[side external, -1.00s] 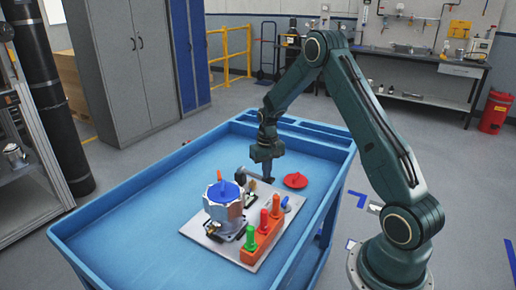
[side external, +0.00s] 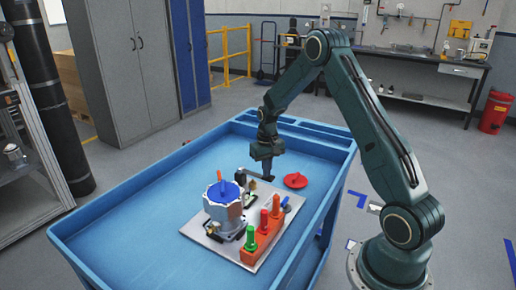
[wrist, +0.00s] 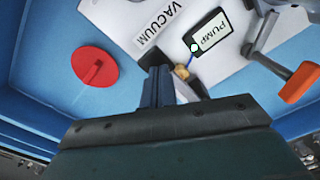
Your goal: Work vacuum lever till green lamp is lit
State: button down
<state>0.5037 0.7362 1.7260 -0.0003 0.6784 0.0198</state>
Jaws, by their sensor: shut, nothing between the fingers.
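My gripper (side external: 267,177) is shut and empty, pointing down at the far side of the grey plate (side external: 197,233). In the wrist view its fingers (wrist: 158,83) reach down beside the VACUUM label (wrist: 160,24). A dark bar (side external: 246,175) lies right by the fingertips in the side view; I cannot tell whether it is the lever or whether they touch. The PUMP label (wrist: 212,35) has a small pale, greenish-white lamp (wrist: 195,46) at its corner. Whether it is lit is unclear. A small tan piece (wrist: 182,71) with a blue stem sits close to the fingers.
A red disc (side external: 296,180) lies on the blue tray cart (side external: 150,228) to the right. The silver housing with a blue cap (side external: 223,192) and an orange block with red and green pegs (side external: 262,240) stand on the plate. The tray's left side is clear.

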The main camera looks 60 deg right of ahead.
jog(key=shift+r, duration=2.15)
jog(key=shift+f, duration=0.5)
